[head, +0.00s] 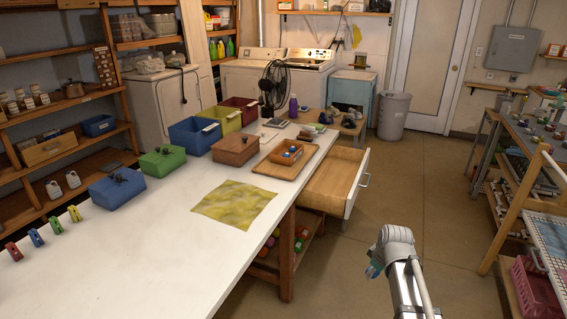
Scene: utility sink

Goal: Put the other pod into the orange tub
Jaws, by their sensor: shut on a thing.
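The orange tub (277,157) sits on a wooden tray (262,169) at the right edge of the white table. A small blue and pale thing (290,151) shows inside the tub; I cannot tell for sure that it is a pod. My gripper (377,268) is low at the right, over the floor beside the table and well apart from the tub. It is mostly hidden by my own arm. It is shut on a small teal-blue thing (373,271), which looks like a pod; only part of it shows.
An open wooden drawer (328,180) juts out between the table and my arm. A brown box (236,150), a green box (162,163) and several coloured bins stand on the table. A yellow cloth (234,204) lies flat at the front. Floor around my arm is clear.

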